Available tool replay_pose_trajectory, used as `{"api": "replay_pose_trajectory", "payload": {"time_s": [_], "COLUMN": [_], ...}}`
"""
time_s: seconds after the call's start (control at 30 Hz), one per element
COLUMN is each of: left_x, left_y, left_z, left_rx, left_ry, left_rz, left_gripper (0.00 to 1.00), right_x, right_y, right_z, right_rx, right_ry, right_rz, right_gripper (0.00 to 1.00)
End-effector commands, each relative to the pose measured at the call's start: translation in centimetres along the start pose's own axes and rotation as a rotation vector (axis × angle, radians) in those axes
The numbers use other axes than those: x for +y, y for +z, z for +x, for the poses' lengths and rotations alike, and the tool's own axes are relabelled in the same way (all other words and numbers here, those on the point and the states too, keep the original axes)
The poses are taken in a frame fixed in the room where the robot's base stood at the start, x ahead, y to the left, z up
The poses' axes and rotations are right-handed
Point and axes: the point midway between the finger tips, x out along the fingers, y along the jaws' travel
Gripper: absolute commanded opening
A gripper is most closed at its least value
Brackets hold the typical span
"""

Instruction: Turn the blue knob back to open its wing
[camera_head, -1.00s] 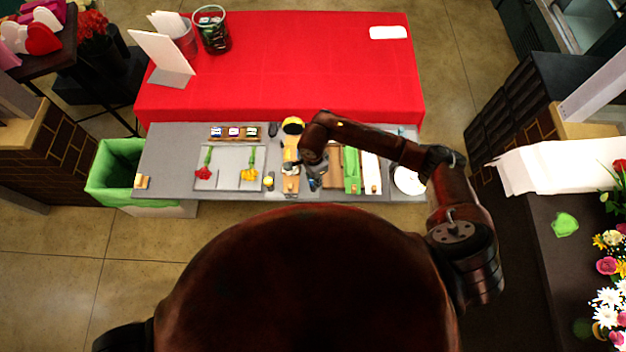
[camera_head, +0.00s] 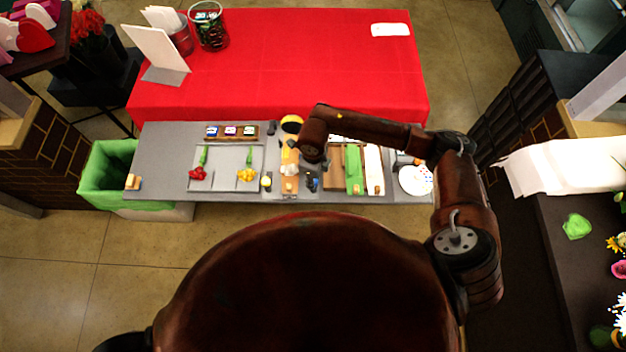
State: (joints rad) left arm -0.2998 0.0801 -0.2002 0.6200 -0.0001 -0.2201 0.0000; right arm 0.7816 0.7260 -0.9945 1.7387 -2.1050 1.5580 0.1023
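A small blue part (camera_head: 315,184), which looks like the blue knob, stands near the front edge of the grey bench, right of centre. It is too small to tell which way it is turned. A brown panel (camera_head: 335,170), a green panel (camera_head: 353,168) and a white panel (camera_head: 373,168) lie side by side to its right. I cannot tell which is its wing or how far it is open. My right arm reaches in from the right, its wrist just behind the knob. My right gripper (camera_head: 311,168) points down, mostly hidden under the wrist. My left gripper is out of view.
An orange-and-white fixture (camera_head: 290,160) stands left of the wrist. A tray (camera_head: 222,178) with red and yellow flowers lies farther left. A white round plate (camera_head: 416,180) is at the bench's right end. A green-lined bin (camera_head: 105,175) stands left. The red table (camera_head: 290,60) is behind.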

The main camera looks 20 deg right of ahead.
Motion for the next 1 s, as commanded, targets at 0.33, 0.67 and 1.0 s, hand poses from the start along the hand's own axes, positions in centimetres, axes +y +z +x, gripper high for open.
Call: {"api": "replay_pose_trajectory", "payload": {"time_s": [0.33, 0.67, 1.0], "left_x": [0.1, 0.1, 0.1], "left_y": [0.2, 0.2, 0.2], "left_z": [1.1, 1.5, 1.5], "left_rx": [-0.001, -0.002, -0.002], "left_ry": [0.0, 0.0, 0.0], "left_rz": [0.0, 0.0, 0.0], "left_gripper": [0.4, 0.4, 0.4], "right_x": [0.0, 0.0, 0.1], "right_y": [0.0, 0.0, 0.0], "right_z": [0.0, 0.0, -0.1], "right_rx": [-0.001, 0.0, 0.0], "right_ry": [0.001, 0.001, 0.001], "right_rz": [0.273, 0.409, 0.439], "right_gripper": [0.0, 0.0, 0.0]}}
